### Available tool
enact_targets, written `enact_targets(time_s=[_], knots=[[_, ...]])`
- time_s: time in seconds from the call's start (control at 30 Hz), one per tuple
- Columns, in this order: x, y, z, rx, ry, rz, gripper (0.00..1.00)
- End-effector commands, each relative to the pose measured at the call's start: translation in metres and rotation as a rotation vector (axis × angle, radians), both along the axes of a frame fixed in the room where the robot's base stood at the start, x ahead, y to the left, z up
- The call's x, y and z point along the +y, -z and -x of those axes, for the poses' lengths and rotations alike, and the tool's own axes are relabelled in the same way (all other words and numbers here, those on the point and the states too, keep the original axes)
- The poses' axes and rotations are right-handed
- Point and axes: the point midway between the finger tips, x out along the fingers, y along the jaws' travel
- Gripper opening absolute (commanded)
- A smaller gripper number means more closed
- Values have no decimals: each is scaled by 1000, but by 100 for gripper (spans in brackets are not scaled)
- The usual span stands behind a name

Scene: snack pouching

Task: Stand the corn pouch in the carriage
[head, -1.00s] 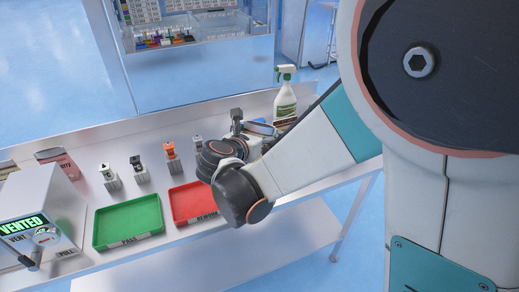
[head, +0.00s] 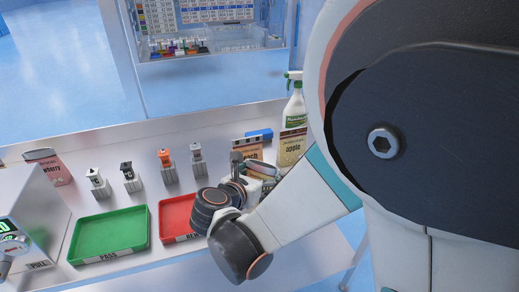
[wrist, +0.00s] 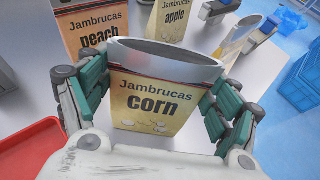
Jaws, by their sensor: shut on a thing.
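The corn pouch (wrist: 158,95), tan with an open silvery top, stands upright between the green-padded fingers of my gripper (wrist: 160,105) in the wrist view. The fingers close on its left and right sides. In the head view my gripper (head: 258,178) is over the bench to the right of the red tray, and my wrist hides most of the pouch. Whether its base touches the bench cannot be told. I cannot make out the carriage for certain; a white machine (head: 28,205) with a PULL label is cut off at the left edge.
The peach pouch (wrist: 92,25) and apple pouch (wrist: 175,18) stand just beyond. A spray bottle (head: 294,105) stands behind. The green tray (head: 108,232), red tray (head: 175,213) and a row of small stamps (head: 166,165) lie to the left. A pink pouch (head: 50,165) stands beside the machine.

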Motion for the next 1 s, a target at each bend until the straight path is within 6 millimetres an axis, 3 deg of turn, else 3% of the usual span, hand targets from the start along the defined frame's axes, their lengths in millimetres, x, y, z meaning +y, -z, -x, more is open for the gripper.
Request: enact_targets(time_s=[0.27, 0.3, 0.37, 1.0], knots=[[0, 2, 0, 0, 0, 0, 62], [0, 2, 0, 0, 0, 0, 87], [0, 1, 0, 0, 0, 0, 100], [-4, -7, -3, 0, 2, 1, 100]])
